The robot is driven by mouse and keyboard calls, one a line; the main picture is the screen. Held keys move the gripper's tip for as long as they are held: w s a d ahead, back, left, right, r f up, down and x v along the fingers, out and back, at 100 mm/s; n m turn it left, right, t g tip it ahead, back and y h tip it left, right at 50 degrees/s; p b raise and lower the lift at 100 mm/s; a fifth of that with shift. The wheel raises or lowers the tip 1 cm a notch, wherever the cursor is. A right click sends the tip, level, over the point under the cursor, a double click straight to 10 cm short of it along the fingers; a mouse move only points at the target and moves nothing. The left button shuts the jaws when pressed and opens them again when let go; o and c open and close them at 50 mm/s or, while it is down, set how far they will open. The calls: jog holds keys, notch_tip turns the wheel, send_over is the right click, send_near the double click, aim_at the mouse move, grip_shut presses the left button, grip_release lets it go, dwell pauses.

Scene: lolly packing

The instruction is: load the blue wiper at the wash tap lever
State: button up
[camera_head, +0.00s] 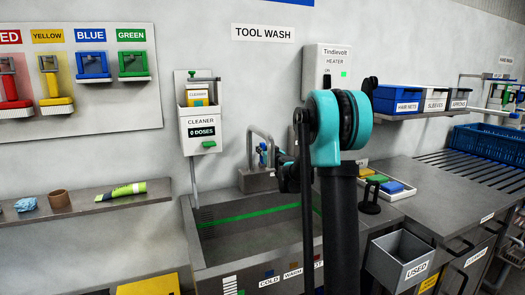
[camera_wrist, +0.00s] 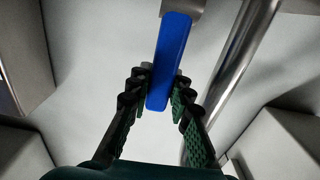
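In the head view, a blue tool (camera_head: 93,66) with a pale lower edge, seemingly the blue wiper, hangs under the BLUE label. The wash tap (camera_head: 252,150) curves up behind the sink, with a small blue part by its top. In the wrist view, a flat blue bar (camera_wrist: 170,60), seemingly the tap lever, runs down from a grey metal block. My gripper (camera_wrist: 160,82) has one finger on each side of the bar's lower end. Whether the fingers press on it is unclear. No wiper shows in my gripper. In the head view, my arm partly hides the gripper.
The sink (camera_head: 215,240) has a green line inside. A cleaner dispenser (camera_head: 202,130) reads 0 DOSES. Coloured pads (camera_head: 390,187) lie on the right counter, above a grey USED bin (camera_head: 400,262). A metal pipe (camera_wrist: 238,50) stands close right of the fingers. A shelf (camera_head: 95,205) is at left.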

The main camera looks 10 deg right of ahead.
grip_shut()
jog(key=shift+s, duration=0.15)
jog(key=shift+s+d+f+t+y, duration=0.1)
jog(key=shift+s+t+y, duration=0.1)
jog(key=shift+s+t, duration=0.3)
jog(key=shift+s+d+f+t+y, duration=0.1)
jog(key=shift+s+t+y, duration=0.15)
jog(key=shift+t, duration=0.45)
jog(key=o, duration=0.8)
grip_release()
jog(key=shift+r, duration=0.1)
jog(key=shift+o, duration=0.2)
